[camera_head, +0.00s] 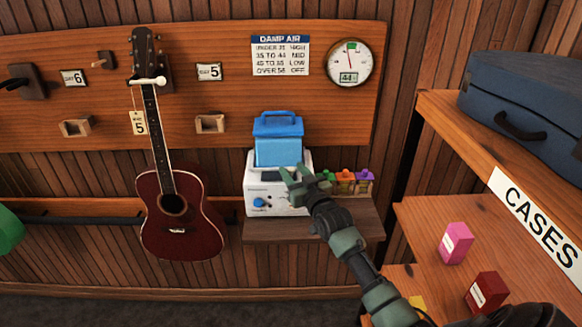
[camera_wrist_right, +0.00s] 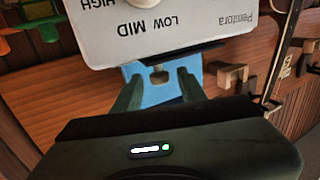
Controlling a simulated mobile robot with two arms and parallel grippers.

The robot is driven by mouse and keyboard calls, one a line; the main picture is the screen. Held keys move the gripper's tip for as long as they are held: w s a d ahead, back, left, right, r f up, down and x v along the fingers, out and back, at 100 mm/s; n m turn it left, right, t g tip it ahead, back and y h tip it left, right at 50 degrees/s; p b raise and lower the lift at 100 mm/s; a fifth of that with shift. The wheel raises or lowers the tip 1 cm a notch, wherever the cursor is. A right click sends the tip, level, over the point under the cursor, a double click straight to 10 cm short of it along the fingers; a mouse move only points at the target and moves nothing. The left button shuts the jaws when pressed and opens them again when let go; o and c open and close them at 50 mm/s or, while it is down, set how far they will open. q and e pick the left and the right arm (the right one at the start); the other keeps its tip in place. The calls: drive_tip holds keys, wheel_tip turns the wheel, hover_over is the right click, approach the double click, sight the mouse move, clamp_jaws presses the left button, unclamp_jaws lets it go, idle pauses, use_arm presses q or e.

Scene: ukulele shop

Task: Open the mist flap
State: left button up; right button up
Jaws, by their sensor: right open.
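The white humidifier (camera_head: 265,205) with a blue water tank (camera_head: 278,152) stands on the small wooden shelf below the gauge. Its front has a blue knob (camera_head: 259,202). My right gripper (camera_head: 298,176) is in front of its upper right part, fingers apart. In the right wrist view the picture is upside down: the white front panel (camera_wrist_right: 165,30) reads LOW, MID, HIGH. My left gripper is not in view.
A dark red ukulele (camera_head: 181,225) hangs at left. Wooden shelving (camera_head: 412,215) at right holds a blue case (camera_head: 525,105) and small boxes (camera_head: 456,243). A humidity gauge (camera_head: 349,62) hangs above.

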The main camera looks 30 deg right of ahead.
drive_tip(key=shift+w+d, duration=0.15)
drive_tip(key=shift+w, duration=0.7)
clamp_jaws()
idle(0.8)
